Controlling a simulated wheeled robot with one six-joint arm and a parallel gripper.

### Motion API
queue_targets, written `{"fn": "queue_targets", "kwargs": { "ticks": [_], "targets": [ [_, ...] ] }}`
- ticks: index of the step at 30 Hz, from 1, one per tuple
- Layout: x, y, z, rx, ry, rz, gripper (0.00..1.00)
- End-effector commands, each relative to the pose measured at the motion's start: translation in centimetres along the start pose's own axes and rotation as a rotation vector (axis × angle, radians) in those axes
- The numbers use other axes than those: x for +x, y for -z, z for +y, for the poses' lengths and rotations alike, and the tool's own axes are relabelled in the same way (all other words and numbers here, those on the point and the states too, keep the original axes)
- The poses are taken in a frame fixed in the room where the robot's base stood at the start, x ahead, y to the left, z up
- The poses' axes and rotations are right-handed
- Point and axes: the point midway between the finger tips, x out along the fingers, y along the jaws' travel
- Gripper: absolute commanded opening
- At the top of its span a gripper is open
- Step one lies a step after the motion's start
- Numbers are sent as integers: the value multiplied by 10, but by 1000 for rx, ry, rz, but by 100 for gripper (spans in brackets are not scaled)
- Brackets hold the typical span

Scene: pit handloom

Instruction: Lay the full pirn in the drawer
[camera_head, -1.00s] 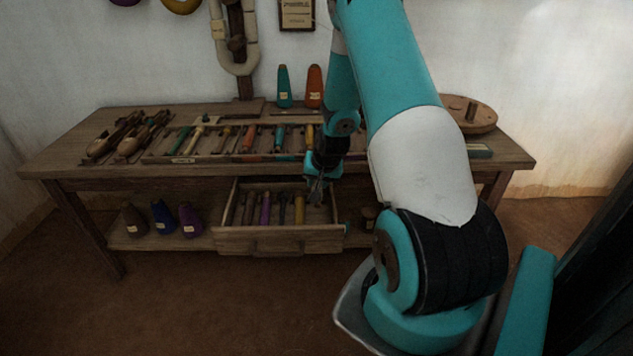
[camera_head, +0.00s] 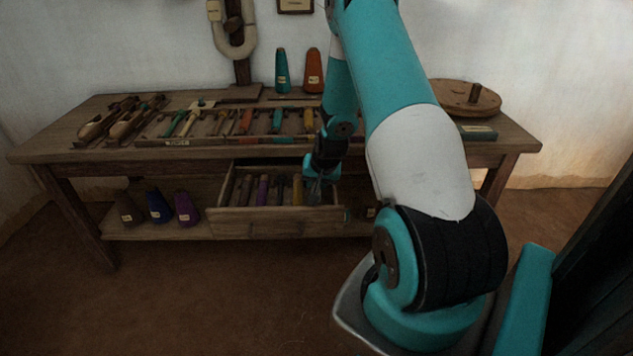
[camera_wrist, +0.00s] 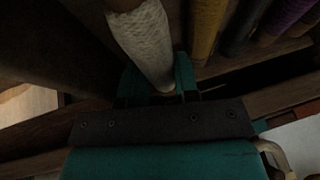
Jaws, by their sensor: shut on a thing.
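The full pirn (camera_wrist: 145,40), wound with white yarn, is held between the teal fingers of my gripper (camera_wrist: 157,84) in the wrist view. In the head view my gripper (camera_head: 314,190) is low in the right part of the open drawer (camera_head: 270,224), and the pirn cannot be made out there. Several other pirns lie in the drawer to the left, the nearest being a yellow one (camera_head: 298,190), which also shows in the wrist view (camera_wrist: 205,28). I cannot tell whether the held pirn touches the drawer floor.
The table top (camera_head: 75,150) above the drawer carries a tray of pirns (camera_head: 215,140) and shuttles (camera_head: 105,122). Two cones, teal (camera_head: 282,70) and orange (camera_head: 314,70), stand at the back. Several cones, including a blue one (camera_head: 159,206), stand on the lower shelf.

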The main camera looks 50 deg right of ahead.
Motion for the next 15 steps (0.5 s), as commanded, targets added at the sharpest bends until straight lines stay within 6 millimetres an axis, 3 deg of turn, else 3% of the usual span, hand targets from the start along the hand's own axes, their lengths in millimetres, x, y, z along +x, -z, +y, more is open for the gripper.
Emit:
{"fn": "queue_targets", "kwargs": {
  "ticks": [1,10,11,14,15],
  "targets": [
    [10,-9,4,-7,-9,-9,5],
    [11,-11,4,-11,-12,-10,5],
    [11,-11,5,-11,-12,-10,36],
    [12,-11,5,-12,-12,-10,59],
    [12,-11,5,-12,-12,-10,59]
  ]
}}
